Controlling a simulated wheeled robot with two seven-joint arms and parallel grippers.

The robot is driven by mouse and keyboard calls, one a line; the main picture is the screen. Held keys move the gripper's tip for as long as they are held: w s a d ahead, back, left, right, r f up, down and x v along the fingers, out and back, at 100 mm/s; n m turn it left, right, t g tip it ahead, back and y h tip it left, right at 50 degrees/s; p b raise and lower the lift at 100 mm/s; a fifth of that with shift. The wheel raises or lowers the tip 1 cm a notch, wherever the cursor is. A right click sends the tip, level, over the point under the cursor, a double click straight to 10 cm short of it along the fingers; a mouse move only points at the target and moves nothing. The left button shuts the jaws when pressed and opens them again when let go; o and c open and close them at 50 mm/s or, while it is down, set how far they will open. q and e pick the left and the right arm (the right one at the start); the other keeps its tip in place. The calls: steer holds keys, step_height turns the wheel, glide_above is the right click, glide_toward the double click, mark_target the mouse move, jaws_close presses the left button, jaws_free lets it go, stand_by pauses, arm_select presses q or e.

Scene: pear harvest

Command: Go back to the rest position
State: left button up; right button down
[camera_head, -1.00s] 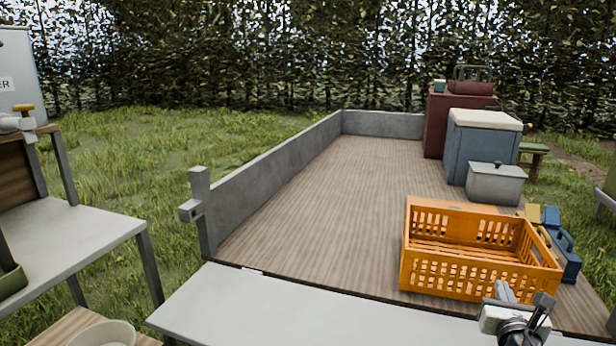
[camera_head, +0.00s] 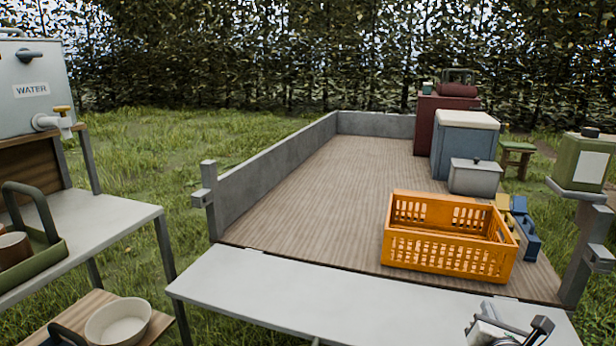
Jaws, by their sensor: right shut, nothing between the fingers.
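My right gripper (camera_head: 510,330) shows at the lower right edge of the picture, over the grey tailgate (camera_head: 300,298). It is shut and holds nothing. Its lower part is cut off by the picture's edge. It is apart from the orange crate (camera_head: 440,254), which stands on the wooden bed (camera_head: 320,210) behind it. My left gripper is not in view.
A blue box with a white lid (camera_head: 463,145), a grey pot (camera_head: 474,178) and a dark red box (camera_head: 428,125) stand on the bed's right side. At left are a water tank (camera_head: 30,85), a grey table (camera_head: 110,222) and a pale bowl (camera_head: 117,322). The bed's left half is clear.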

steer(key=s+a+f+m+g+y+p, duration=0.1)
steer(key=s+a+f+m+g+y, duration=0.2)
steer(key=s+a+m, duration=0.4)
steer(key=s+a+f+m+y+p, duration=0.1)
steer(key=s+a+f+m+y, duration=0.35)
steer(key=a, duration=0.45)
steer(key=s+a+m+g+y+p, duration=0.1)
steer(key=s+a+m+g+y, duration=0.1)
steer(key=s+a+m, duration=0.9)
steer(key=m, duration=0.4)
steer(key=shift+s+a+r, duration=0.25)
steer(key=shift+a, duration=0.1)
